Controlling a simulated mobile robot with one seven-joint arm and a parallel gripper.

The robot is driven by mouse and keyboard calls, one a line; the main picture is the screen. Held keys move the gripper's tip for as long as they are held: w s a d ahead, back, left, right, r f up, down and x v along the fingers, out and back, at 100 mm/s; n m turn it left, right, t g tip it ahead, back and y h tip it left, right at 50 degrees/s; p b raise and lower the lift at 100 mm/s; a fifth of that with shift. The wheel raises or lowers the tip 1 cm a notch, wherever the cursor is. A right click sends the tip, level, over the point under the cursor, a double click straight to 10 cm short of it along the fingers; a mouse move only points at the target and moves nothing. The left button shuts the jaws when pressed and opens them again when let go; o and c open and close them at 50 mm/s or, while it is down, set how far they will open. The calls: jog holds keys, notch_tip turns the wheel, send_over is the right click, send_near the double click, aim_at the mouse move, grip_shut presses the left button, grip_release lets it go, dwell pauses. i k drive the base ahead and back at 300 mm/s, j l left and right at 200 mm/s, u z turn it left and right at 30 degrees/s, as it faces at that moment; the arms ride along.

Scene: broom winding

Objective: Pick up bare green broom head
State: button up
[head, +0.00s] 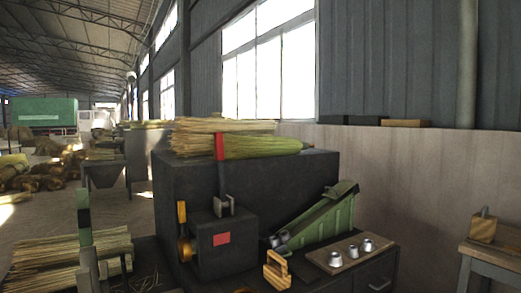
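A bare green broom head (258,147) lies on its side on top of the dark cabinet (290,178). Its greenish body narrows to a tip at the right, and pale loose bristles fan out to the left. A red upright lever (220,147) stands in front of it and hides a small part of it. No handle shows on it. My gripper is not in this view.
A dark box with a red patch (222,239) stands in front of the cabinet. A green sloped guide (322,220), a wooden board (340,262) with metal cups, and a wooden block tool (277,269) lie right. A straw stack (65,265) sits left.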

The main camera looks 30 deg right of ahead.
aim_at(239, 148)
jog(key=i+l, duration=0.1)
jog(key=l, duration=0.25)
jog(key=i+l, duration=0.1)
jog(key=l, duration=0.3)
jog(key=i+l, duration=0.1)
jog(key=l, duration=0.25)
jog(key=i+l, duration=0.1)
jog(key=l, duration=0.3)
jog(key=i+l, duration=0.15)
jog(key=l, duration=0.2)
jog(key=i+l, duration=0.1)
jog(key=l, duration=0.3)
